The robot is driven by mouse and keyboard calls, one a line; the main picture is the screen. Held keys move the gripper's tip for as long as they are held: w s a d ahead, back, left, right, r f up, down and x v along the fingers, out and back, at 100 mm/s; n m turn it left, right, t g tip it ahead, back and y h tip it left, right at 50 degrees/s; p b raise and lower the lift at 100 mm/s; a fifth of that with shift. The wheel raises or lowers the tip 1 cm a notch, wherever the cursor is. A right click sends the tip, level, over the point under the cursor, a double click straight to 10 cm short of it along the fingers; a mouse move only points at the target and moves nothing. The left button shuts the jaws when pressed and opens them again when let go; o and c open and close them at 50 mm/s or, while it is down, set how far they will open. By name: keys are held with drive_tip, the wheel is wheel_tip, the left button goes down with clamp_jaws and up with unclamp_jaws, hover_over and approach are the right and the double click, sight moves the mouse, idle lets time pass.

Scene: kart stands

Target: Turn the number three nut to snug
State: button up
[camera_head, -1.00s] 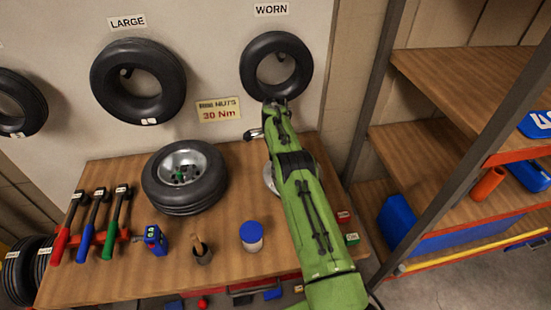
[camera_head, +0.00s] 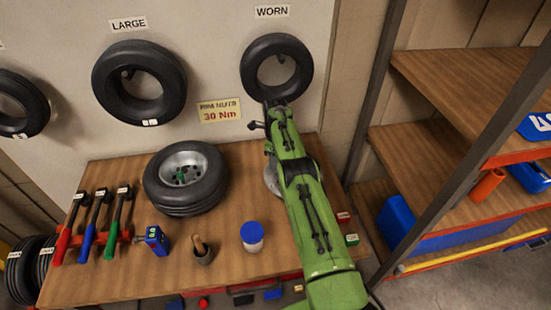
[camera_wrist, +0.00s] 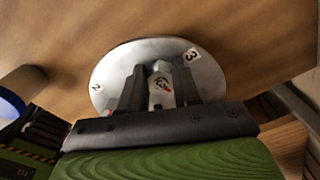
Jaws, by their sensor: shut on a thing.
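A round silver plate (camera_wrist: 122,67) lies on the wooden bench in the wrist view, with a "3" tag (camera_wrist: 192,54) at its upper right and a "2" tag (camera_wrist: 96,87) at its left. My gripper (camera_wrist: 159,86) is over the plate, its two dark fingers shut on a small silver nut (camera_wrist: 161,84) with a red mark. The 3 tag is just beyond the right finger. I cannot read the held nut's number surely. In the head view my green arm covers most of the plate (camera_head: 271,180), and my gripper is hidden.
A wheel (camera_head: 188,208) lies flat on the bench (camera_head: 115,275) left of my arm. A sign (camera_head: 220,111) reads 30 Nm. Shelves (camera_head: 470,85) are at right.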

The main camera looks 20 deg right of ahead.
idle(0.4)
drive_tip(key=o, duration=1.1)
drive_tip(key=shift+c, duration=0.2)
drive_tip(key=shift+r, duration=0.15)
